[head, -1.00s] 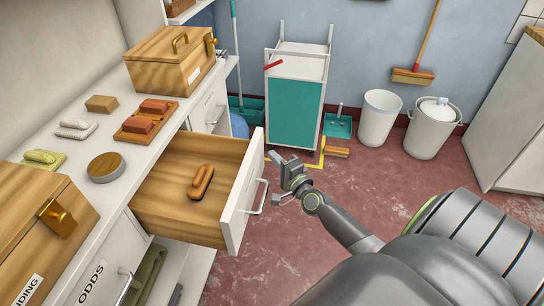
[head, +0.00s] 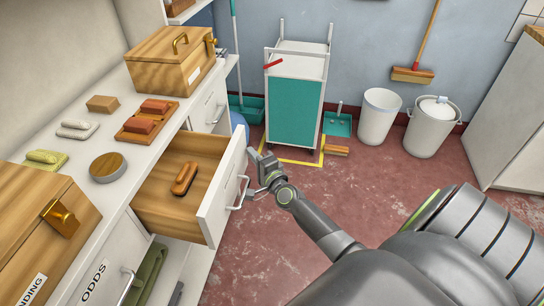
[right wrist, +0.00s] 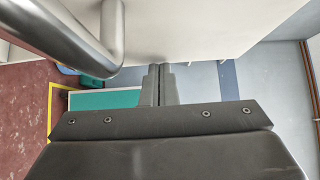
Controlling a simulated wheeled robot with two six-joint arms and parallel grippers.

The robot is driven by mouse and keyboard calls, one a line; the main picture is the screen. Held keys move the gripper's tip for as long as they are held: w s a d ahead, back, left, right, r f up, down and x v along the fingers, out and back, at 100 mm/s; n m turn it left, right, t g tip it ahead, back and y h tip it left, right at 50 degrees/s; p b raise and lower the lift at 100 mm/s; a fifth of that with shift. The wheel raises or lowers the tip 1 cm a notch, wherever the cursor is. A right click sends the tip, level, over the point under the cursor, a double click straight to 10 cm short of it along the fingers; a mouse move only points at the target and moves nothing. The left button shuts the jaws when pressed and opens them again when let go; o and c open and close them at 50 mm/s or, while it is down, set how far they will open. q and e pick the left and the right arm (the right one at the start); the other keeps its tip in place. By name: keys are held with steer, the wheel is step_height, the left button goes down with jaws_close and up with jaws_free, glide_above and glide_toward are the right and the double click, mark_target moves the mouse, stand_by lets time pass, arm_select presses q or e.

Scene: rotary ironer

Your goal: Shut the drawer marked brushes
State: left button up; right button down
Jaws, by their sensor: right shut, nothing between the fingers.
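A wooden drawer (head: 160,215) with a white front (head: 222,192) stands partly out of the white counter, and a brown brush-like item (head: 185,179) lies inside it. The front's outer face is turned away, so I cannot read any mark on it. Its metal bar handle (head: 240,192) shows, and it is large in the right wrist view (right wrist: 112,35). My right gripper (head: 255,157) is shut and empty at the front's outer face, beside the handle. In the right wrist view its fingertips (right wrist: 160,72) meet the white panel or come very close. My left gripper is out of view.
Below and nearer is a front labelled ODDS (head: 95,283). On the counter (head: 85,105) are wooden boxes (head: 170,60), soaps and a round tin (head: 108,167). A trolley (head: 295,110) and bins (head: 378,117) stand behind. The red floor on the right is mostly clear.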

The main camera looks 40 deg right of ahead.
mark_target(193, 142)
steer(key=w+a, duration=0.3)
steer(key=w, duration=0.1)
steer(key=w+a+b, duration=0.1)
steer(key=w+a, duration=0.3)
steer(key=w, duration=0.1)
steer(key=w+a, duration=0.4)
steer(key=shift+w+a, duration=0.15)
steer(key=shift+a, duration=0.1)
steer(key=shift+w+a+b, duration=0.35)
steer(key=shift+w, duration=0.1)
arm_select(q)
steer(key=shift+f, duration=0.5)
arm_select(e)
steer(key=shift+w+a+r, duration=0.1)
steer(key=shift+r, duration=0.2)
